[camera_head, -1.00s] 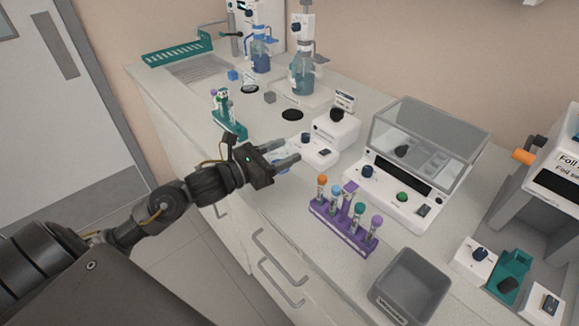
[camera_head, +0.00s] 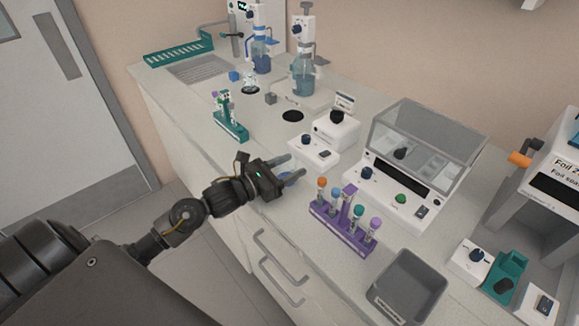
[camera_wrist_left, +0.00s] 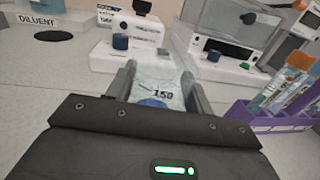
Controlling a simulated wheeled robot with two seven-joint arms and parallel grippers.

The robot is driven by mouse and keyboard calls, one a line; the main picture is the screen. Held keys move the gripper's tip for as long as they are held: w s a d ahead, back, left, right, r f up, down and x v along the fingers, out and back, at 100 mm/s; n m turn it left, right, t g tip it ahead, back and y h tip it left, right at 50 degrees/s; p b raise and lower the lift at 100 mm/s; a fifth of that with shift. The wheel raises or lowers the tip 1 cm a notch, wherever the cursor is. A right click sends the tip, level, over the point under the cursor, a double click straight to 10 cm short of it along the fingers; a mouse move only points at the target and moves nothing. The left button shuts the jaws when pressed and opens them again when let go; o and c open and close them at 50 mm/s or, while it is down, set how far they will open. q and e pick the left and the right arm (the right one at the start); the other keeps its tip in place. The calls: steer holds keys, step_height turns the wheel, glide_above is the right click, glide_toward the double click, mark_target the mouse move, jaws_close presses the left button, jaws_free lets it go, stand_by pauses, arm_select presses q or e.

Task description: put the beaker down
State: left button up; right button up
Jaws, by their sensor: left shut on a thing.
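The beaker (camera_wrist_left: 158,84) is clear glass with a "150" mark and some blue at its bottom, seen in the left wrist view between my fingers. My left gripper (camera_wrist_left: 160,88) is shut on it. In the head view my left gripper (camera_head: 291,168) is over the front of the bench, left of the purple tube rack. There the beaker is mostly hidden by the fingers, with only a bluish bit showing. I cannot tell whether its base touches the bench. My right gripper is not in view.
A purple rack (camera_head: 343,222) with several tubes stands close to the right of my gripper. A small white device (camera_head: 314,150) is just behind it. A teal rack (camera_head: 231,126), a black disc (camera_head: 292,116), a clear-lidded machine (camera_head: 408,165) and a grey bin (camera_head: 408,288) are also on the bench.

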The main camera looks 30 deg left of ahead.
arm_select(q)
steer(key=shift+f, duration=0.25)
steer(key=o, duration=1)
steer(key=shift+r, duration=0.15)
steer(key=shift+c, duration=0.2)
steer(key=shift+r, duration=0.15)
steer(key=shift+s+a, duration=0.15)
steer(key=shift+s, duration=0.05)
steer(key=b+v, duration=0.2)
steer(key=v, duration=0.8)
steer(key=shift+s+b, duration=0.2)
steer(key=shift+b, duration=0.2)
steer(key=shift+s+a, duration=0.25)
steer(key=shift+s, duration=0.25)
